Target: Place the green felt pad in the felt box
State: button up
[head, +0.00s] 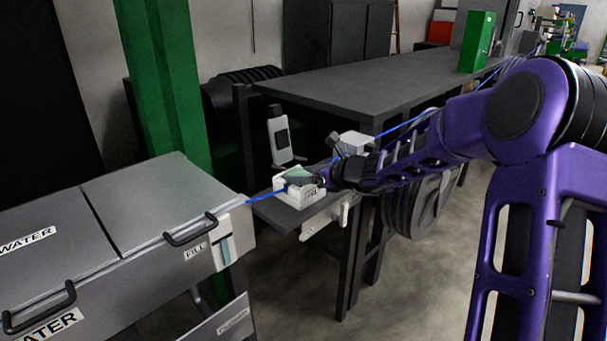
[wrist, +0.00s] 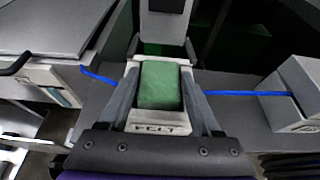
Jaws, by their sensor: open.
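The green felt pad (wrist: 160,86) lies within the outline of the white felt box (wrist: 160,127), which is labelled FELT on its near side. In the head view the pad (head: 296,172) shows at the top of the box (head: 301,193), partly covered by my gripper. I cannot tell how deep the pad sits. My gripper (wrist: 161,76) is open, with one finger on each side of the pad. Whether the fingers touch the pad or box is unclear. It also shows at the box in the head view (head: 312,180).
A blue cable (wrist: 245,93) runs on both sides of the box. A grey box (wrist: 296,95) stands to the right. A grey upright device (head: 280,137) stands behind. A grey WATER bin (head: 130,240) is at left, and a dark table (head: 360,82) is behind.

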jog(key=shift+s+d+r, duration=0.15)
jog(key=shift+d+r, duration=0.15)
jog(key=v, duration=1.1)
jog(key=shift+s+p, duration=0.25)
jog(key=shift+p, duration=0.1)
jog(key=shift+d+f, duration=0.1)
